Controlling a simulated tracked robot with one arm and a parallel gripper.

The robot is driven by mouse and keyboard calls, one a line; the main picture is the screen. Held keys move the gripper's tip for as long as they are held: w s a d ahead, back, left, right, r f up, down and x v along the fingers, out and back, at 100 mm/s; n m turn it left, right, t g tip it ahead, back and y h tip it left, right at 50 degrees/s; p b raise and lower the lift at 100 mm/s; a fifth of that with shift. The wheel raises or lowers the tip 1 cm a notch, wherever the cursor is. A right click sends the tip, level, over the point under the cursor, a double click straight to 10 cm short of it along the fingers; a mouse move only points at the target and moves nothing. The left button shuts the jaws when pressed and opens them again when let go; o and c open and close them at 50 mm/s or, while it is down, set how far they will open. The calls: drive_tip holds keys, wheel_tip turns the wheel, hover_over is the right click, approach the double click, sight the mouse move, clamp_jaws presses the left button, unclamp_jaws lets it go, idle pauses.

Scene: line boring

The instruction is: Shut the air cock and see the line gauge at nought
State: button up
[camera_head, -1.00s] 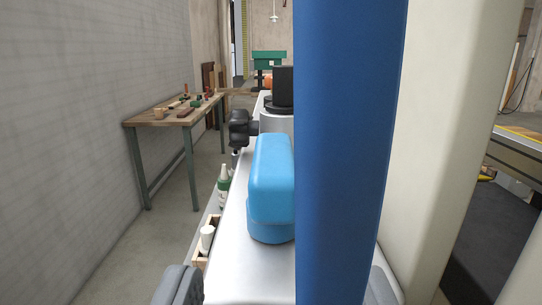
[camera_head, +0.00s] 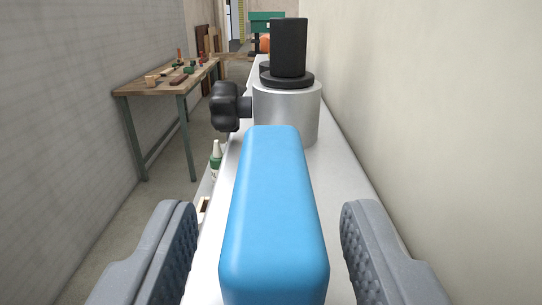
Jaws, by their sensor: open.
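My gripper (camera_head: 270,240) is open, one ridged grey jaw on each side of a long blue block with rounded edges (camera_head: 272,205). There is a gap between each jaw and the block. The block lies along a pale metal surface and points away from me; it may be the air cock's handle, but I cannot tell. Just behind it stands a silver cylinder (camera_head: 287,112) with a black collar and black upright post (camera_head: 289,48). A black lobed knob (camera_head: 225,106) sticks out from its left side. I cannot make out a gauge face.
A pale wall or panel (camera_head: 440,110) runs close along the right. A wooden bench (camera_head: 160,85) with small tools stands at the left by a grey wall. A green-and-white bottle (camera_head: 215,160) stands low, left of the metal surface. Open floor lies between bench and surface.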

sight(274, 197)
drive_tip(key=shift+w+p, duration=0.5)
drive_tip(key=shift+w, duration=0.35)
drive_tip(key=shift+w+p, duration=0.65)
drive_tip(key=shift+w, duration=0.45)
drive_tip(key=shift+w+d+p, duration=0.1)
drive_tip(key=shift+p, duration=0.2)
drive_tip(key=c, duration=0.8)
